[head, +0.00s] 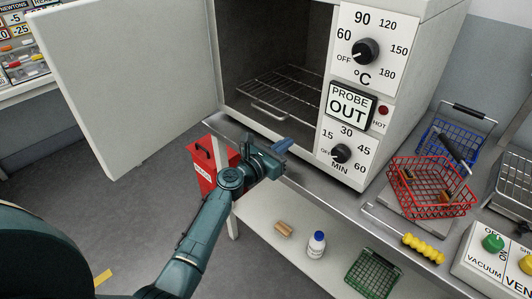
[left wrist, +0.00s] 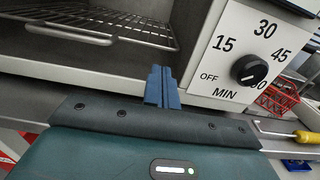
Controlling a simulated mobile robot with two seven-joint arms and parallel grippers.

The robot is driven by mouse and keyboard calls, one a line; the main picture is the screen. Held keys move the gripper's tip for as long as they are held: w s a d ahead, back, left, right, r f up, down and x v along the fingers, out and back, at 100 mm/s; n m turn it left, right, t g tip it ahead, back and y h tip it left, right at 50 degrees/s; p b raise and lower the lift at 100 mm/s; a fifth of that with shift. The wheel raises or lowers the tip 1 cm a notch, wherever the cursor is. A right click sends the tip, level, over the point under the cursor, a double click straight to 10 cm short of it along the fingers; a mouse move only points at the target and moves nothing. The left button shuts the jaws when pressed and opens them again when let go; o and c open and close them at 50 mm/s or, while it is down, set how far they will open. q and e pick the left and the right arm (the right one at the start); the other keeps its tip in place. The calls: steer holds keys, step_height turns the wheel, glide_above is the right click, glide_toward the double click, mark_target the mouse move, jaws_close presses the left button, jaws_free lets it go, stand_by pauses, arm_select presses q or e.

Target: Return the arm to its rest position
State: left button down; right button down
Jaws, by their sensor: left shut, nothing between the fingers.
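My left gripper (head: 284,146) is shut and empty. It is in front of the open oven, just below the oven's front edge and left of the lower timer dial (head: 341,153). In the left wrist view the blue fingers (left wrist: 162,86) are together, with the timer dial (left wrist: 249,69) to their right. The left arm (head: 208,225) reaches in from the lower left. My right gripper is not in view.
The oven door (head: 130,80) stands wide open at left. A wire rack (head: 285,93) is inside the oven. A red basket (head: 432,188), a blue basket (head: 455,140) and a yellow-handled tool (head: 423,247) are at right. A red bin (head: 205,165) stands below. A green basket (head: 372,273) and bottle (head: 316,245) are on the lower shelf.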

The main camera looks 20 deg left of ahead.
arm_select(q)
steer(key=v, duration=0.5)
steer(key=shift+s+f, duration=0.1)
steer(key=shift+s, duration=0.05)
steer(key=s+d+f+m+g+y, duration=0.1)
steer(key=s+f+m, duration=0.3)
steer(key=s+m, duration=0.5)
steer(key=s+d+f+m+g+y, duration=0.1)
steer(key=s+d+f+m+g, duration=0.1)
steer(key=s+m, duration=0.7)
steer(key=s+d+f+m+g+y+p, duration=0.1)
steer(key=s+f+m, duration=0.6)
steer(key=m, duration=0.9)
steer(key=shift+s+d+g+y, duration=0.3)
steer(key=shift+s+d+g, duration=0.2)
steer(key=shift+s+g, duration=0.6)
steer(key=shift+a+f, duration=0.1)
